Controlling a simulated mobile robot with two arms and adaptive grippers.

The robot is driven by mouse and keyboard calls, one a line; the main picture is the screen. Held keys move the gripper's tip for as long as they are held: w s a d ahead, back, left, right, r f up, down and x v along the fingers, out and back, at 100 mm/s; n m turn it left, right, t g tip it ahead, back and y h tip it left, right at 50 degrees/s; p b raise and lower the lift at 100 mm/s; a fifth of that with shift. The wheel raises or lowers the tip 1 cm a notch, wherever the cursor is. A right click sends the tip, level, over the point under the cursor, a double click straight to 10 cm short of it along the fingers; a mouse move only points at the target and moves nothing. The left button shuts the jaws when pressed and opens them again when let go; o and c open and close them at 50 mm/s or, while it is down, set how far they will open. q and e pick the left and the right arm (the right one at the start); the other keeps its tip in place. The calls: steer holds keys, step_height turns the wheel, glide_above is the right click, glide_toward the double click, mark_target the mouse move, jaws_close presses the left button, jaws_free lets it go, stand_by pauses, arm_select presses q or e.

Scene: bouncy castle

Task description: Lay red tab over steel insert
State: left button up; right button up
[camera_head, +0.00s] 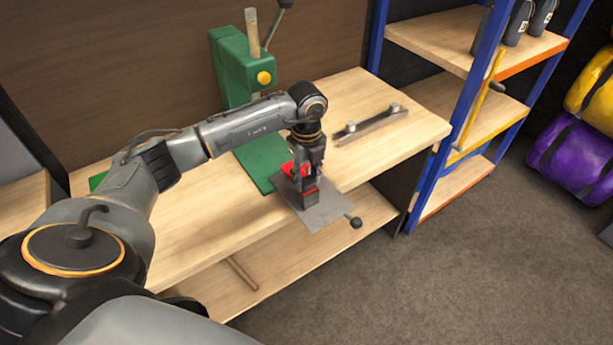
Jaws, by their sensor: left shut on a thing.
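My left gripper (310,195) points down over the front edge of the bench and is shut on the red tab (288,169). Only part of the tab shows beside the fingers; the rest is hidden behind them. A flat grey steel plate (332,213), which looks like the steel insert, lies directly below the gripper and sticks out past the bench edge. I cannot tell whether the tab touches the plate. My right gripper is not in view.
A green press (232,70) stands on the wooden bench (352,172) behind the gripper. A steel bar with two knobs (370,123) lies to the right. A dark ball knob (355,222) is beside the plate. A blue-framed shelf (455,130) stands at right.

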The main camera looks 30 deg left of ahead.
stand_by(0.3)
arm_select(q)
steer(key=o, duration=1.2)
steer(key=shift+r, duration=0.2)
step_height(320, 180, up, 12)
steer(key=shift+f, duration=0.1)
steer(key=shift+f, duration=0.1)
